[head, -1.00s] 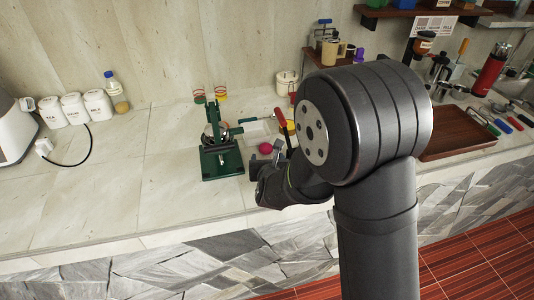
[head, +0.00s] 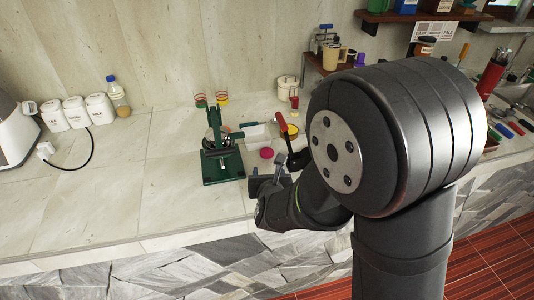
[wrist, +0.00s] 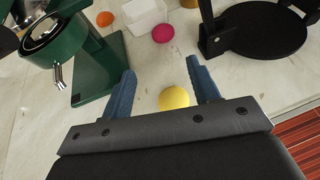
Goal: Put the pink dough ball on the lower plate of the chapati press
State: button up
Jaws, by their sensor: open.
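The pink dough ball (wrist: 163,33) lies on the counter, beyond my fingertips in the wrist view. It also shows in the head view (head: 266,153), right of a green machine. My gripper (wrist: 160,68) is open, with nothing held between its blue fingers. A yellow ball (wrist: 174,97) shows between the fingers in the wrist view, nearer than the pink one. The black chapati press (wrist: 262,27) stands to the right, with a round plate and a bracket; the picture edge cuts it off. In the head view my arm hides most of the press.
The green machine (wrist: 88,62) with a metal spout stands close to my left finger. A white container (wrist: 145,15) and an orange ball (wrist: 105,18) lie farther back.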

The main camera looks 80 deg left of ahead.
jog(key=x, duration=1.7)
jog(key=shift+w, duration=0.3)
jog(key=c, duration=0.8)
jog(key=shift+s+d+r, duration=0.1)
jog(key=shift+d+r, duration=0.15)
jog(key=shift+r, duration=0.05)
jog(key=v, duration=0.5)
jog(key=r+v, duration=0.1)
jog(key=v, duration=0.9)
jog(key=shift+a+r, duration=0.2)
jog(key=shift+r, duration=0.1)
